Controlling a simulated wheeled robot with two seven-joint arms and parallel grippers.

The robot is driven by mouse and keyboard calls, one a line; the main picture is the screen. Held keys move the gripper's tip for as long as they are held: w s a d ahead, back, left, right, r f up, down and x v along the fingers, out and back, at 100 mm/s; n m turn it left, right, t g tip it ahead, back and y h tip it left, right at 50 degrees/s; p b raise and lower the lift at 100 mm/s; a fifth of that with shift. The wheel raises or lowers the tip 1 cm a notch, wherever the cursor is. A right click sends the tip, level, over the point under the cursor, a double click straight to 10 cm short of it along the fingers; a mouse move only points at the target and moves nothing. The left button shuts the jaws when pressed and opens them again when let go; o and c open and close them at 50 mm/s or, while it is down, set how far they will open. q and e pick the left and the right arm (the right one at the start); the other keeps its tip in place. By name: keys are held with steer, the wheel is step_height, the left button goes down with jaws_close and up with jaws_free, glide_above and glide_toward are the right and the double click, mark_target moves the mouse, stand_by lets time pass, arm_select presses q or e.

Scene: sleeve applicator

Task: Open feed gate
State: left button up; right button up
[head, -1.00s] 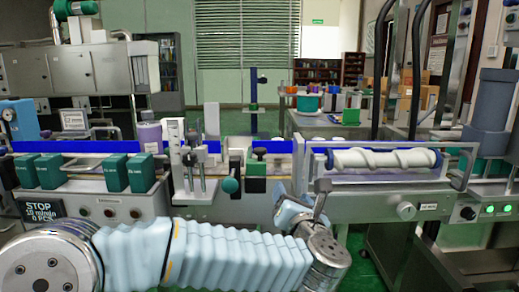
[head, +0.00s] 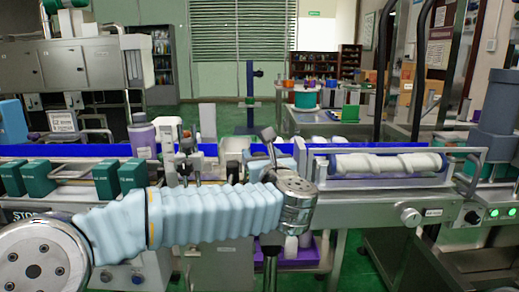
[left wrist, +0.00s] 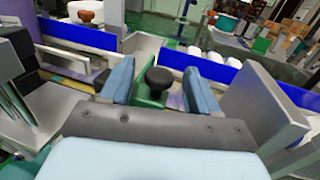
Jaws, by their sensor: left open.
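In the left wrist view, a black round knob (left wrist: 158,79) stands on a green block (left wrist: 149,101), which appears to be the feed gate at the conveyor. My left gripper (left wrist: 160,77) has its two blue fingers apart, one on each side of the knob. I cannot tell whether either finger touches it. In the head view my left gripper (head: 272,160) is over the middle of the conveyor line, and its wrist and arm hide the gate. My right gripper is not in view.
The blue conveyor guide (left wrist: 80,36) runs along the line, with white containers (left wrist: 212,57) beyond the knob. A grey metal plate (left wrist: 262,100) stands right of the gripper. A white screw (head: 385,163) lies at right; green blocks (head: 38,177) stand at left.

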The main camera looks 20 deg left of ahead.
arm_select(q)
steer(key=shift+x, duration=0.85)
jaws_close()
